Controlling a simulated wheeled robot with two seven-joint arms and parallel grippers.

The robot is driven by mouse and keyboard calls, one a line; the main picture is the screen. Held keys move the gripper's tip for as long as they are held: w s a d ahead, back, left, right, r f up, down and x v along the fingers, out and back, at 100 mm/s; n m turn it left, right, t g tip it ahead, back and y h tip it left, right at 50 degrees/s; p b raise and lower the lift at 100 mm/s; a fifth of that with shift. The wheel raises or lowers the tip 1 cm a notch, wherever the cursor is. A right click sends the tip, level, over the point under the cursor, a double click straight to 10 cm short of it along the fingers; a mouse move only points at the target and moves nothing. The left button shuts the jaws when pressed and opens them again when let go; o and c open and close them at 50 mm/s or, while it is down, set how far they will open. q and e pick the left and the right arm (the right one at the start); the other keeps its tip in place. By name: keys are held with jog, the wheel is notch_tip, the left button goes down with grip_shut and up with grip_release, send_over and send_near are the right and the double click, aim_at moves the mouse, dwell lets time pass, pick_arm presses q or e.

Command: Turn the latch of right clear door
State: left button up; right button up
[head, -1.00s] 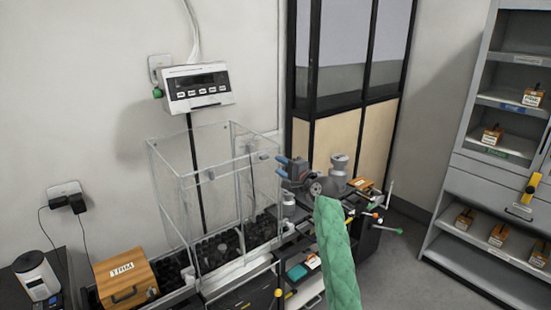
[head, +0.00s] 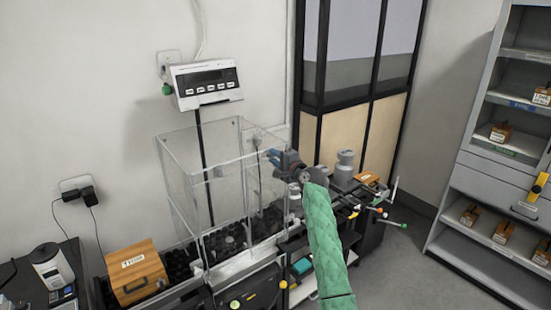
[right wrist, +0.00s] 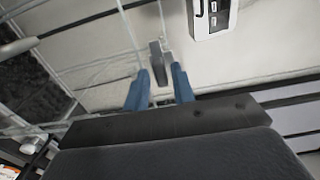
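The clear case (head: 183,180) stands on the bench below the display, with its right clear door on the side towards my right gripper. My right gripper (head: 275,157) is at the upper edge of that door. In the right wrist view its two blue fingers (right wrist: 159,88) are apart, with the small grey latch (right wrist: 156,58) between and just beyond the tips. I cannot tell whether a finger touches the latch. In the head view the gripper mostly hides this latch. Another small grey knob (head: 218,172) shows on the case's front edge. My left gripper is not in view.
A white display (head: 206,84) hangs on the wall above the case; it also shows in the right wrist view (right wrist: 211,17). A wooden box (head: 136,272) stands left of the case. A grey weight (head: 345,166) stands behind my right arm. Shelves (head: 500,180) stand at the right.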

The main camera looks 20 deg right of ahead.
grip_shut()
pick_arm(q)
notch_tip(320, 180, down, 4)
jog(key=b, duration=0.5)
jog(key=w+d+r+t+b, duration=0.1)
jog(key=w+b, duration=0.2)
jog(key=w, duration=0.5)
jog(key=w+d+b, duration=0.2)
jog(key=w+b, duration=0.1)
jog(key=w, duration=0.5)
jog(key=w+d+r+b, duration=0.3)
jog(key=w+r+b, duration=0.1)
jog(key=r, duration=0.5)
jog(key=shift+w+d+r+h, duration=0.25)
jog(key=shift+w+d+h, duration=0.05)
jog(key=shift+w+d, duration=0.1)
pick_arm(e)
jog(key=shift+f+n, duration=0.15)
jog(key=shift+n, duration=8.95)
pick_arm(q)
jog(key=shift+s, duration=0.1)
pick_arm(e)
jog(key=shift+o, duration=1.5)
grip_release()
